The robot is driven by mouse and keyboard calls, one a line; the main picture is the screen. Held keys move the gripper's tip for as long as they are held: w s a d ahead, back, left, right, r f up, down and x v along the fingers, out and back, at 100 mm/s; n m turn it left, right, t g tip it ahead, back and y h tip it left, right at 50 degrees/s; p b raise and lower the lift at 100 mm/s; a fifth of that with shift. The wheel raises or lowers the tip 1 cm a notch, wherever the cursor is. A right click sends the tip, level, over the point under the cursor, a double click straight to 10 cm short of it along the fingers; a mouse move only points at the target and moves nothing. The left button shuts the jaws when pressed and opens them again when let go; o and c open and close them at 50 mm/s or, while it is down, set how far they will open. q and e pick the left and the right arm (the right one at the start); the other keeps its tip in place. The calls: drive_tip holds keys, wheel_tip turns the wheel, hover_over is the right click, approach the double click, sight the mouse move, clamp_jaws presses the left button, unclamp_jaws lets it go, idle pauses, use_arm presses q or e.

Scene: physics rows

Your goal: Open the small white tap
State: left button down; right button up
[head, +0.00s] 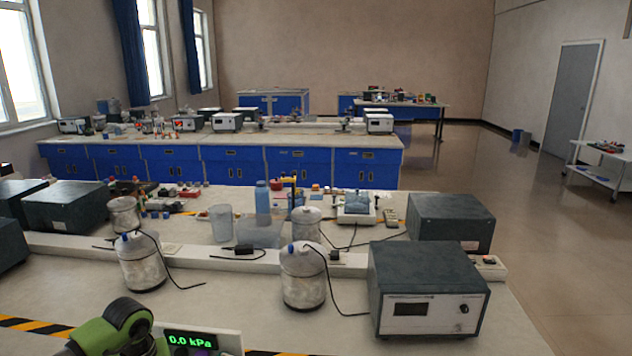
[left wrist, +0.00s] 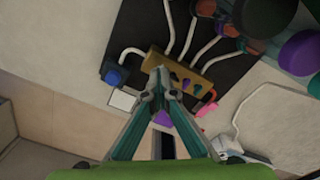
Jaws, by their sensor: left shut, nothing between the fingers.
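My left gripper (left wrist: 160,76) shows in the left wrist view with its fingertips together and nothing between them. Its tips overlap the edge of a brass-coloured block (left wrist: 188,74) with several white tubes running to it. I cannot tell whether the tips touch the block. A small white square piece (left wrist: 122,100) lies left of the fingers, below a blue fitting (left wrist: 115,74). I cannot tell for sure which part is the small white tap. In the head view a green and black part of my arm is at the bottom left, fingers hidden. My right gripper is not in view.
A black plate (left wrist: 135,35) lies behind the block. A "0.0 kPa" display (head: 190,342) stands beside my arm. White canisters (head: 303,277) and a grey instrument box (head: 428,290) stand beyond.

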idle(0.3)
use_arm(q)
drive_tip(key=n+p, duration=0.2)
drive_tip(key=n, duration=0.3)
drive_tip(key=shift+r+n, duration=0.15)
drive_tip(key=shift+n, duration=0.95)
drive_tip(key=shift+n+p, duration=0.75)
drive_tip(key=shift+n, duration=0.15)
drive_tip(key=n+p, duration=0.1)
drive_tip(key=n, duration=0.1)
drive_tip(key=shift+n, duration=0.4)
drive_tip(key=shift+n+p, duration=0.55)
drive_tip(key=shift+n, duration=0.45)
drive_tip(key=c, duration=2.8)
unclamp_jaws()
